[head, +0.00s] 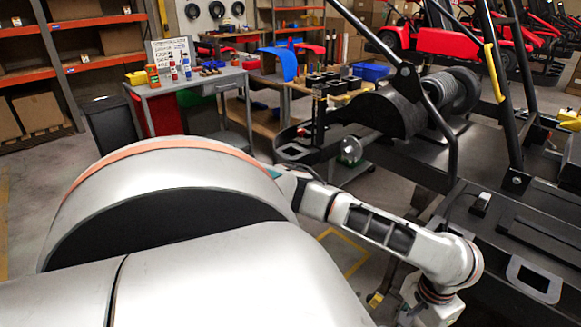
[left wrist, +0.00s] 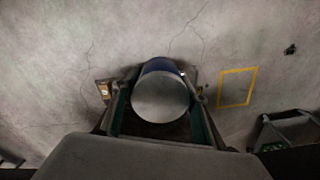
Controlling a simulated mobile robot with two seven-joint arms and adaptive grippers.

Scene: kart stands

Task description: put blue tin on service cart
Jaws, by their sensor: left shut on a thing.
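The blue tin (left wrist: 161,98) is in the left wrist view, with its round silver-grey end towards the camera and a dark blue side showing above it. My left gripper (left wrist: 153,92) has its fingers on either side of the tin and is shut on it. Bare floor shows around the tin in that view. In the head view my left arm reaches to the lower right; its gripper and the tin are out of sight there. I cannot clearly make out the service cart. My right gripper is in neither view.
A grey workbench (head: 195,82) with small tins and bins stands at the back left. A black kart frame (head: 400,135) fills the right side, close to my arm. A yellow floor marking (left wrist: 237,88) and a dark frame (left wrist: 287,132) lie right of the tin.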

